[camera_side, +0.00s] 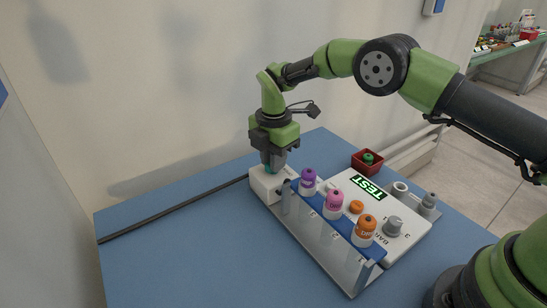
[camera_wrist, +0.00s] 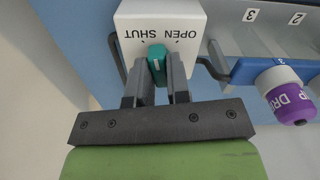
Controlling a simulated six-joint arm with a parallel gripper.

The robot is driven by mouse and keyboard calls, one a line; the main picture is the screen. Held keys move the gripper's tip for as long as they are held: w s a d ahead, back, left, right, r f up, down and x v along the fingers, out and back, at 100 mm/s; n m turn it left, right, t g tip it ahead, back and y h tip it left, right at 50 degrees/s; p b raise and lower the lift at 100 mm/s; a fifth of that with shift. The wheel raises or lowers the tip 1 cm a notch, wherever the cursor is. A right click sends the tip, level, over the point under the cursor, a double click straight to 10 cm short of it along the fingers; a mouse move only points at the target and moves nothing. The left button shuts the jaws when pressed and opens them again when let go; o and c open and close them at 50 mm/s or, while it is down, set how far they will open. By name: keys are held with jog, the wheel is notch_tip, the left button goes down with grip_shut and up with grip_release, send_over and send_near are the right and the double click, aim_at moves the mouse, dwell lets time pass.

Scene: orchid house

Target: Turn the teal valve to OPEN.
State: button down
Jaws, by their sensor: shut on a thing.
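The teal valve (camera_wrist: 157,52) is a small handle with a pale mark on a white box (camera_wrist: 160,20). The box face carries the words OPEN and SHUT, upside down in the wrist view, one on each side of the handle. My gripper (camera_wrist: 161,72) is shut on the handle, with one finger against each side. The handle lies close to in line with the fingers, between the two words. In the side view my gripper (camera_side: 273,169) points down onto the white box (camera_side: 262,184) at the table's far side, and its fingers mostly hide the valve.
A clear-fronted rack (camera_side: 325,245) close beside the box holds purple (camera_side: 308,177), pink (camera_side: 334,200) and orange (camera_side: 365,228) bottles. Behind it lies a white panel with a TEST sign (camera_side: 369,188) and a grey knob (camera_side: 393,226). A red tray (camera_side: 367,169) stands farther back. The blue table's left is mostly clear.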

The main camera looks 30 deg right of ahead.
jog(key=shift+m, duration=0.3)
jog(key=m, duration=1)
jog(key=shift+m, duration=0.4)
jog(key=c, duration=1.1)
grip_release()
notch_tip(320, 180, up, 10)
jog(key=shift+r, duration=0.15)
